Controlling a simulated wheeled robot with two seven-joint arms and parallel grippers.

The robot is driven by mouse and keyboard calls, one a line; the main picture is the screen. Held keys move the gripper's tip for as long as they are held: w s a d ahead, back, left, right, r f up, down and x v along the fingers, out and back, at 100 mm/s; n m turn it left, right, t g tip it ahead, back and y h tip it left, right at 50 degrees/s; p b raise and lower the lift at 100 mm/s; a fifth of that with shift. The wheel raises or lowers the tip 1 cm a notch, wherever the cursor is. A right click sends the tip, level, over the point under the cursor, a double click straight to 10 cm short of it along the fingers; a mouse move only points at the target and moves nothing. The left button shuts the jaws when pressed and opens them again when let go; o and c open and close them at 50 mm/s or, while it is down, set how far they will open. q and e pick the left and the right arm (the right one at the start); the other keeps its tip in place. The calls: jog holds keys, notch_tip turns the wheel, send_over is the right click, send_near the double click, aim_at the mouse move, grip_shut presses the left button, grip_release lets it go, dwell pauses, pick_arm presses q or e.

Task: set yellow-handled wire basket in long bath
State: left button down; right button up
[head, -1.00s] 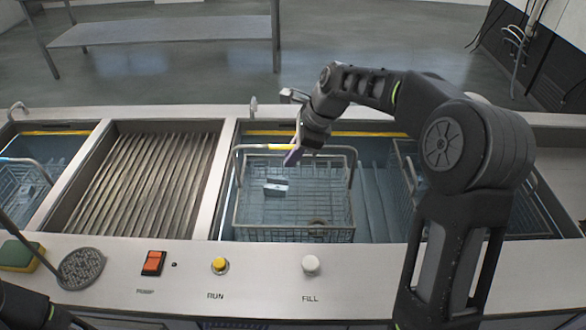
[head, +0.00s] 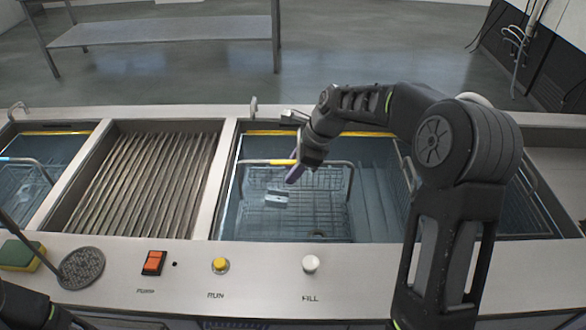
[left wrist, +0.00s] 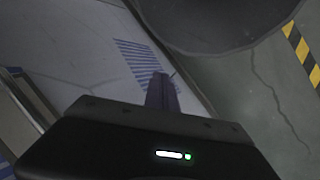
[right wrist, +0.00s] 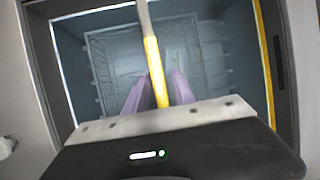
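The yellow-handled wire basket (head: 262,222) is down inside the long bath (head: 380,134), its rim below the bath's edge; I cannot tell whether it touches the floor. It holds a small grey metal block (head: 276,198) and a small dark ring-like part (head: 317,234). My right gripper (head: 294,172) is shut on its yellow grip. In the right wrist view the purple fingers (right wrist: 157,92) lie on both sides of the yellow handle (right wrist: 154,68). My left gripper (left wrist: 162,92) is shut and empty, away from the basket, over a pale surface.
Another wire basket (head: 407,172) stands in the right part of the long bath, partly behind my right arm. Left are a ribbed drainboard (head: 140,180) and a bath with a blue-handled basket (head: 30,162). Buttons, a sponge (head: 18,255) and a round mesh disc (head: 81,268) are on the front ledge.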

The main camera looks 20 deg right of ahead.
jog(key=shift+r, duration=0.15)
jog(key=v, duration=1.1)
jog(key=shift+d+r, duration=0.15)
jog(key=shift+r, duration=0.2)
